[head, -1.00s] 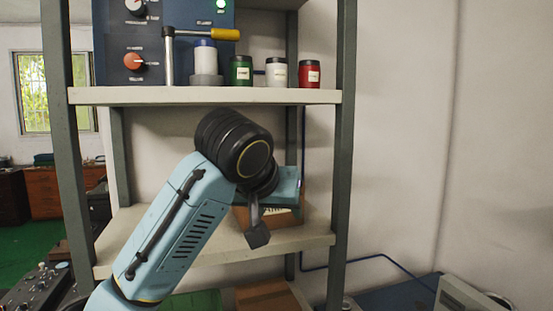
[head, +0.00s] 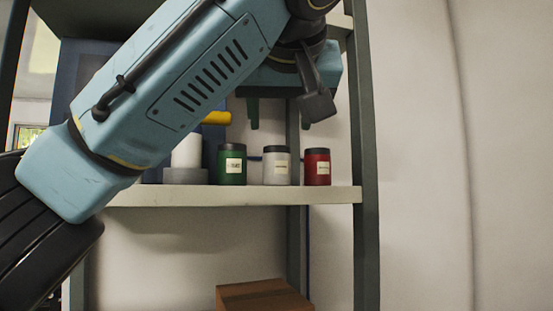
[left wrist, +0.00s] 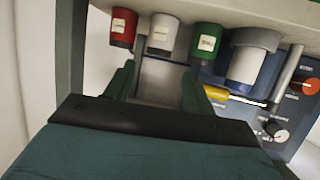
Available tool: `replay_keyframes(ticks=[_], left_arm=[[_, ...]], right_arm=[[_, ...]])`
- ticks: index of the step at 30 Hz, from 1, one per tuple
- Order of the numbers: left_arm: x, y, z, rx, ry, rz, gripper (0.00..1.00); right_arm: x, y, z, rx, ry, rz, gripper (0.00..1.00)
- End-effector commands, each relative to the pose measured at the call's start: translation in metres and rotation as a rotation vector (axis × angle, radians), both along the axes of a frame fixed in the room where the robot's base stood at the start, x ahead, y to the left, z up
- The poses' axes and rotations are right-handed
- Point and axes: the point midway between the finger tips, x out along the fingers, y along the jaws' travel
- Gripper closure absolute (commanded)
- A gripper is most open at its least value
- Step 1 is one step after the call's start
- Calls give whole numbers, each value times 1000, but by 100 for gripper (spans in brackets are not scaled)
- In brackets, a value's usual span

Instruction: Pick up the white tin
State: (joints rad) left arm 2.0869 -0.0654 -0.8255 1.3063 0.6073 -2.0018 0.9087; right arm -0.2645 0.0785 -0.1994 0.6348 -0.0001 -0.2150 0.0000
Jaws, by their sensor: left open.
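The white tin (head: 277,168) has a dark lid and a small label. It stands upright on the shelf between the green tin (head: 231,168) and the red tin (head: 316,169). In the left wrist view, which is upside down, the white tin (left wrist: 163,35) is near the top. My left gripper (head: 273,117) is open and empty, above the white tin with its fingers pointing down, not touching it. The left wrist view shows its two green fingers (left wrist: 158,75) spread apart, with the white tin beyond the gap.
The shelf board (head: 240,196) runs under the tins. A white cylinder (head: 187,150) on a grey base stands left of the green tin. The grey rack post (head: 366,160) is to the right. A yellow handle (head: 217,118) is at the left. A brown box (head: 262,296) is below.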

Motion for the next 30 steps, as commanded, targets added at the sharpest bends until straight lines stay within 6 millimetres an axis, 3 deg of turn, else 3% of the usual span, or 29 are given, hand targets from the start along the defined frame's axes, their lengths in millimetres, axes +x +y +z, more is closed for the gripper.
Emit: replay_keyframes(ticks=[3, 6, 8, 16, 20, 30], left_arm=[[17, 0, -4, 0, 8, -4, 45], [28, 1, -9, -1, 8, -2, 45], [35, 1, -11, -2, 8, -3, 45], [53, 3, -21, -1, 3, -1, 45], [60, 4, -23, -1, 3, 1, 45], [100, 6, -37, 1, 4, 2, 45]], right_arm=[[-48, -2, 13, -6, 73, 0, 64], [-69, -3, 22, -9, 106, 0, 64], [-68, -3, 28, -8, 105, 0, 64], [-24, 0, 44, -1, 34, 0, 64], [-24, -1, 48, -2, 35, 0, 64], [-40, -2, 71, -4, 61, 0, 64]])
